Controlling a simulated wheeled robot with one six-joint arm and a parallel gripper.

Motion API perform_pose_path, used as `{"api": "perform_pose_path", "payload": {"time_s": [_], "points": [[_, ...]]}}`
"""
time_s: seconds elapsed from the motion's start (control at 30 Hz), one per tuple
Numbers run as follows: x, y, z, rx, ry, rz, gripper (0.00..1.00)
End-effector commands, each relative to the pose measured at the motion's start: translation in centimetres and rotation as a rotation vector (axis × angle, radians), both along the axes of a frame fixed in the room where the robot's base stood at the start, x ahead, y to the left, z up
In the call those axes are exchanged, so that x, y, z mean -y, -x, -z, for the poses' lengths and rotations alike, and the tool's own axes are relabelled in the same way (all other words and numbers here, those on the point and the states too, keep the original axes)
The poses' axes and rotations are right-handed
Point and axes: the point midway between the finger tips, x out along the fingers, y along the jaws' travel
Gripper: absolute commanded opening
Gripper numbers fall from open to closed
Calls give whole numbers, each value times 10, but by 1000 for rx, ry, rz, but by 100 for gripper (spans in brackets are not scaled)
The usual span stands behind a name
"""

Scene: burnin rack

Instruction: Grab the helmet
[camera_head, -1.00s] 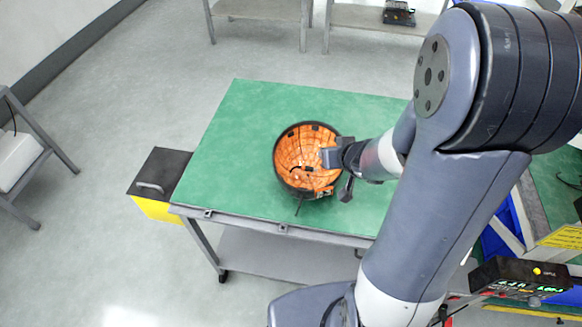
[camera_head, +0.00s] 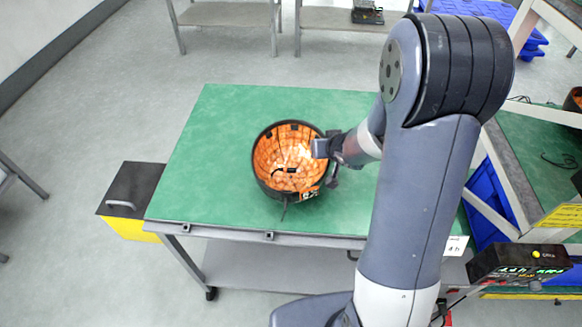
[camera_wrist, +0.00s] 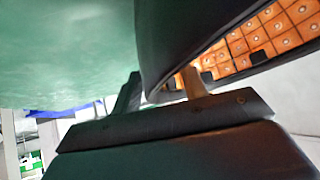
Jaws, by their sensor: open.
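The helmet (camera_head: 262,172) lies upside down on a green-topped table, dark outside with an orange padded lining facing up. In the wrist view its dark shell (camera_wrist: 180,40) and orange lining (camera_wrist: 265,45) fill the upper right. My gripper (camera_head: 325,160) is at the helmet's right rim in the head view. It is open. In the wrist view one finger of my gripper (camera_wrist: 160,90) is outside the shell and the other is on the lining side, with the rim between them. Whether either finger touches the helmet cannot be told.
The green table top (camera_head: 215,120) is clear around the helmet. A black and yellow box (camera_head: 130,200) stands at the table's left. A rack (camera_head: 540,190) with blue bins and a dark device (camera_head: 520,265) with lit displays are on the right.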

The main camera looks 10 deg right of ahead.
Motion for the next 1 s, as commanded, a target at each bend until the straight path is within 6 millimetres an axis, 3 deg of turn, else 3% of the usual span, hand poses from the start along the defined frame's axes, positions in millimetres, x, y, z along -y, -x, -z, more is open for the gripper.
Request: {"api": "perform_pose_path", "payload": {"time_s": [0.17,0.63,1.0], "points": [[0,0,-1,0,0,0,40],[0,0,-1,0,0,0,1],[0,0,-1,2,0,0,0]]}}
